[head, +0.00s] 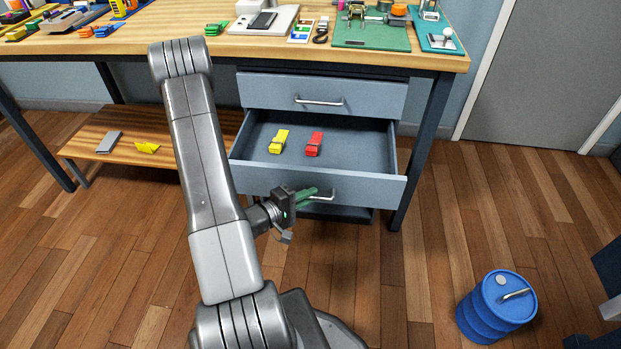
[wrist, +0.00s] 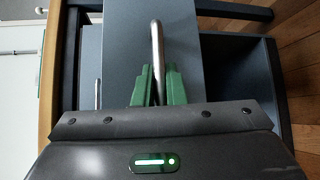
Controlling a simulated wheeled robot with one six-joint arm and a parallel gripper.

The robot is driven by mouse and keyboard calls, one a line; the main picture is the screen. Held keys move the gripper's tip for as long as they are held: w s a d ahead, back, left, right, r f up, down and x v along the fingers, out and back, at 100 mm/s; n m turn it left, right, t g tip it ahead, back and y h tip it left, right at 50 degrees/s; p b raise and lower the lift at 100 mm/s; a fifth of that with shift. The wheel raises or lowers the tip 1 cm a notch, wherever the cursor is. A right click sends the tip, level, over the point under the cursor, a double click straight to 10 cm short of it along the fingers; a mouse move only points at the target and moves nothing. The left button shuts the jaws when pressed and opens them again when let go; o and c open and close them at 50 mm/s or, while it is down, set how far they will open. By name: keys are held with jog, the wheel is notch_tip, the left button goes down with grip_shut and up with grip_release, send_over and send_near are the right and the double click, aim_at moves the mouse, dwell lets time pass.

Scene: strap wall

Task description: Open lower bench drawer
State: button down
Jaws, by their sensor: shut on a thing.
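The lower bench drawer (head: 354,187) is grey-blue and stands pulled well out from under the bench, its inside showing from above. A yellow strap piece (head: 279,141) and a red strap piece (head: 314,144) lie in it. My gripper (head: 312,196) is at the drawer's front face, its green fingers shut on the metal bar handle (head: 325,198). In the wrist view the handle (wrist: 157,50) runs between the green fingertips (wrist: 158,85). Part of the handle is hidden by the fingers.
The upper drawer (head: 322,95) is shut. The wooden bench top (head: 265,47) holds several tools and parts. A low wooden shelf (head: 90,149) is at the left. A blue drum (head: 490,315) stands on the floor at the right. Bare floor lies between drawer and drum.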

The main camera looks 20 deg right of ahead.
jog(key=shift+s+a, duration=0.65)
jog(key=shift+s, duration=0.35)
jog(key=shift+s+a, duration=0.6)
jog(key=shift+s, duration=0.4)
jog(key=c, duration=1.8)
grip_release()
jog(key=shift+o, duration=0.2)
jog(key=p+v, duration=0.2)
jog(key=v, duration=1.1)
jog(key=shift+a, duration=0.35)
jog(key=shift+d, duration=0.1)
jog(key=b+x, duration=0.2)
jog(key=x, duration=1.1)
jog(key=shift+d, duration=0.25)
